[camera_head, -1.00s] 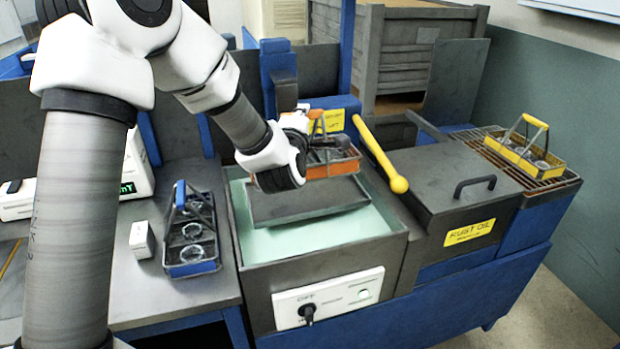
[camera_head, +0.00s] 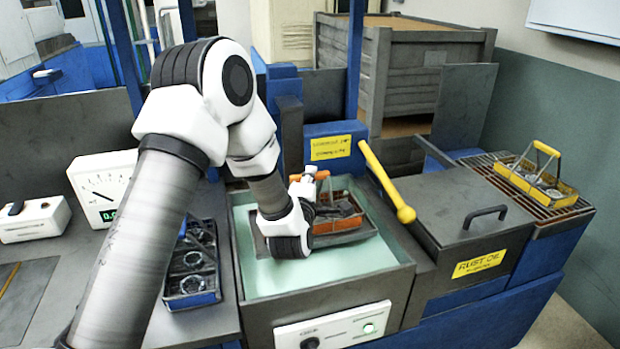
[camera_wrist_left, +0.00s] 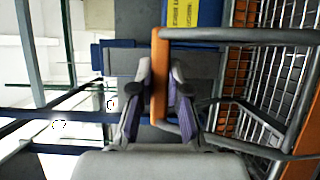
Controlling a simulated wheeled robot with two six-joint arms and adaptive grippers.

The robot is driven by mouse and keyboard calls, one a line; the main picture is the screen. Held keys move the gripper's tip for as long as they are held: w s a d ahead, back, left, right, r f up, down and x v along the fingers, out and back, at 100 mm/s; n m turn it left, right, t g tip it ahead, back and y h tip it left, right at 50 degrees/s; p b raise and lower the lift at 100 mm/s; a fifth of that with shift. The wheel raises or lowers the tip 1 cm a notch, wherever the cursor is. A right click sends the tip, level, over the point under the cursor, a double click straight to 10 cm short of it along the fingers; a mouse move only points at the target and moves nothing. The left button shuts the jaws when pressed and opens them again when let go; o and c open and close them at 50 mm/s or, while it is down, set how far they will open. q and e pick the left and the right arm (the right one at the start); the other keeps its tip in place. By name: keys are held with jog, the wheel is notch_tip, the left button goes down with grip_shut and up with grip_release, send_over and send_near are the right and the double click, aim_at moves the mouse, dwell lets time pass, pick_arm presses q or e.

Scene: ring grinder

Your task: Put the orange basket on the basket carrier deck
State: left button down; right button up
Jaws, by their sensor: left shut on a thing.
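The orange basket (camera_head: 345,222) hangs over the tank in the head view, low above or on the dark carrier deck (camera_head: 352,239); I cannot tell whether it touches. Dark parts lie in it. My left gripper (camera_head: 308,181) is shut on the basket's orange handle grip. In the left wrist view, the gripper fingers (camera_wrist_left: 159,85) close from both sides on the orange handle (camera_wrist_left: 160,60), and the basket's wire mesh (camera_wrist_left: 262,60) shows at the right. My arm and wrist cover the deck's left part. My right gripper is out of view.
The tank (camera_head: 270,320) holds pale green liquid. A yellow lever (camera_head: 385,180) and a lidded rust oil box (camera_head: 465,215) stand to its right. A yellow basket (camera_head: 537,182) sits on a far right rack.

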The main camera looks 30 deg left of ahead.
pick_arm(q)
jog(key=shift+f, duration=0.1)
jog(key=c, duration=1.2)
grip_release()
jog(key=shift+o, duration=0.2)
jog(key=shift+s+r, duration=0.15)
jog(key=shift+r, duration=0.05)
jog(key=b+v, duration=0.1)
jog(key=v, duration=1.1)
jog(key=shift+b, duration=0.3)
